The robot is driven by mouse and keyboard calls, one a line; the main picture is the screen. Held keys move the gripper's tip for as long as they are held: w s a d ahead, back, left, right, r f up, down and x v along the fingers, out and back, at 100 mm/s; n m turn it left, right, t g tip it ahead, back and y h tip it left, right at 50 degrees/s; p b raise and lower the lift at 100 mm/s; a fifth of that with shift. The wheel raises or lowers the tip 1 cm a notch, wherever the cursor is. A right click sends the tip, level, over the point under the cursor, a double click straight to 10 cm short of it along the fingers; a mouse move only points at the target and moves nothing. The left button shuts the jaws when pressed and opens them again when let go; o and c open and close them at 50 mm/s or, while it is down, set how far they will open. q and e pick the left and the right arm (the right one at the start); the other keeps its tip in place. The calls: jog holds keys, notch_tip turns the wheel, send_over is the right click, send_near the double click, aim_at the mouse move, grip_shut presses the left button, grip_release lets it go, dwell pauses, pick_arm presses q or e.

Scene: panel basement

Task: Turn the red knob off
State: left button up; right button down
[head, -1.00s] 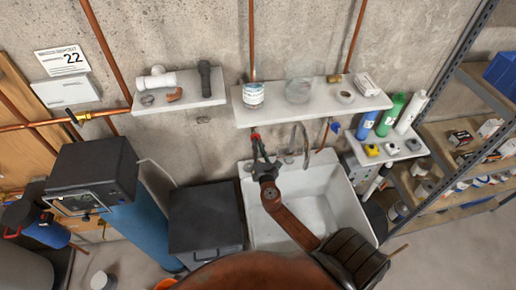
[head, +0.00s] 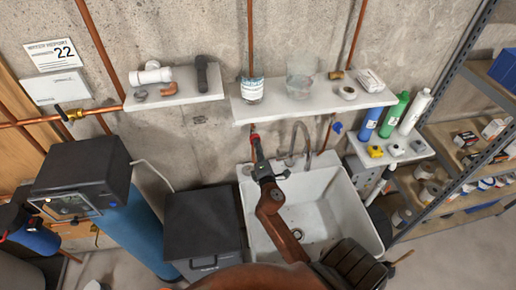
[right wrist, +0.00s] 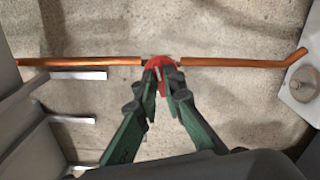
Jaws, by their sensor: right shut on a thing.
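The red knob (head: 254,137) sits on the copper pipe against the wall, just under the middle shelf. In the right wrist view the red knob (right wrist: 158,63) shows between the fingertips, with the copper pipe running out on both sides. My right gripper (head: 257,150) reaches up to it over the sink's left side. Its green and black fingers (right wrist: 160,76) are closed on the knob and cover part of it. The knob's exact turn angle cannot be told. My left gripper is not in view.
A white sink (head: 322,205) with a curved faucet (head: 301,138) lies below and right. The middle shelf (head: 310,106) with a jar and small items is close above. A blue knob (head: 337,127) sits further right. A dark bin (head: 203,225) stands left of the sink.

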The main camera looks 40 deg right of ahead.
jog(key=shift+m+b, duration=0.35)
jog(key=shift+m, duration=1.15)
jog(key=c, duration=2)
grip_release()
jog(key=shift+c, duration=0.2)
jog(key=v, duration=0.7)
jog(key=shift+s, duration=0.25)
